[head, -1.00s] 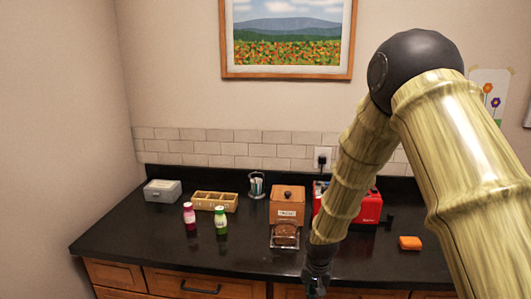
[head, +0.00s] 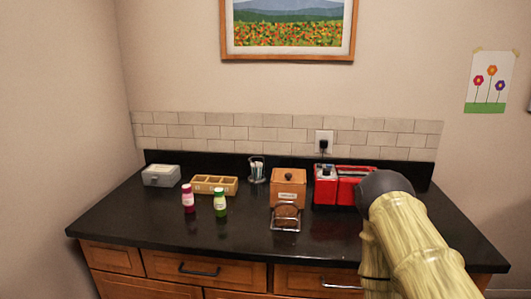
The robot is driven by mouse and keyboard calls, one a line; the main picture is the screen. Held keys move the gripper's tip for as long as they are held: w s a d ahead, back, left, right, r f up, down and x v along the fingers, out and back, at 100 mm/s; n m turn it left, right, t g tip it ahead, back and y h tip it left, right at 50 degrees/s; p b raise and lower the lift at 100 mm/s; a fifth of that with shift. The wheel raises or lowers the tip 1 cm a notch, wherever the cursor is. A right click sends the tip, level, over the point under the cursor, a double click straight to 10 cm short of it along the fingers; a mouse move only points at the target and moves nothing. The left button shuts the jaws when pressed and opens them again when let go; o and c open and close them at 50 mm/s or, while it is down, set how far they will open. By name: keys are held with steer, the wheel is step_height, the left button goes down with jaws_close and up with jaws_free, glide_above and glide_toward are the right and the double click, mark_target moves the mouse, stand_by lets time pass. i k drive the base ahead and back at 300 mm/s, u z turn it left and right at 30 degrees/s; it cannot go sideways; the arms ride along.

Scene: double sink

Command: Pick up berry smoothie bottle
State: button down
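My arm comes in at the lower right of the head view, well to the right of both bottles. My gripper is not visible in this view.
Behind the bottles are a wooden divided tray (head: 214,192), a grey box (head: 160,176) and a glass holder with white sticks (head: 257,172). The counter front is clear.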

mark_target(188, 195)
steer(key=u, duration=1.85)
steer(key=i, duration=1.4)
steer(key=z, duration=2.1)
